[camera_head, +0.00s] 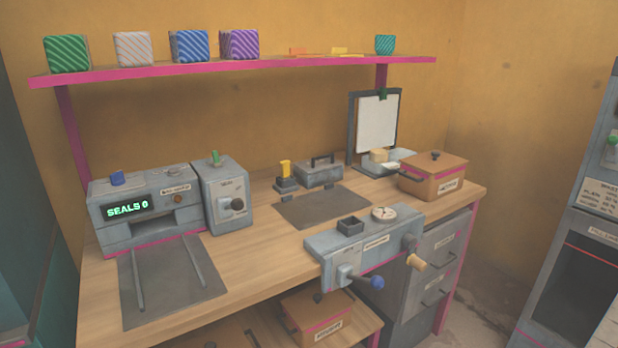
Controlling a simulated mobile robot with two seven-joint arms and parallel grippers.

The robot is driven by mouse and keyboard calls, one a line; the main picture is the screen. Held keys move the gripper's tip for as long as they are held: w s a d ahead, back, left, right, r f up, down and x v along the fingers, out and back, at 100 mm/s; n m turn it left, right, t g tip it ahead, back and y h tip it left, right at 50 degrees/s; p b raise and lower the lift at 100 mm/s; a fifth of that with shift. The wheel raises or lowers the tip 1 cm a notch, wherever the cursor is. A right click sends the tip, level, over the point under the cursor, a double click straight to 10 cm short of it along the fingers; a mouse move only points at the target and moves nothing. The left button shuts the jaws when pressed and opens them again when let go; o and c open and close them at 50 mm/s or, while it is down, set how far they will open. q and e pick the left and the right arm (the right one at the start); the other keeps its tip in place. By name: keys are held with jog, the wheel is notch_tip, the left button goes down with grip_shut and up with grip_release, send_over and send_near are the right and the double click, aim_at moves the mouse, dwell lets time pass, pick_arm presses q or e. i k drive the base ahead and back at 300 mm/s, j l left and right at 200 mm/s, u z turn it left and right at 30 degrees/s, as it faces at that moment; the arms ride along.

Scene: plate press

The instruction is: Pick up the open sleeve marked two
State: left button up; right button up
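I cannot make out an open sleeve marked two in the head view. Four-sided striped blocks or boxes stand on the pink-edged shelf (250,68): green (67,54), pale grey (133,49), blue (190,46) and purple (239,44). No number is readable on them, and I cannot tell whether any is a sleeve. Flat orange (298,51) and yellow (339,50) pieces lie farther right, beside a small teal striped cup-like thing (385,45). Neither of my grippers is in view.
A sealing machine (150,212) reading "SEALS 0" stands left on the wooden bench (262,245), a dark plate (172,282) before it. A grey press-like device (365,245) with handles sits at the front edge. A lidded orange box (433,178) stands right. Bare wood shows between.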

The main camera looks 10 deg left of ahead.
aim_at(390, 165)
jog(key=i+l+u, duration=0.1)
jog(key=u, duration=0.35)
jog(key=l+u, duration=0.15)
jog(key=u, duration=0.25)
jog(key=i+l+u, duration=0.15)
jog(key=u, duration=0.3)
jog(key=l+u, duration=0.45)
jog(key=l, duration=0.25)
jog(key=l+u, duration=0.35)
jog(key=l, duration=1.2)
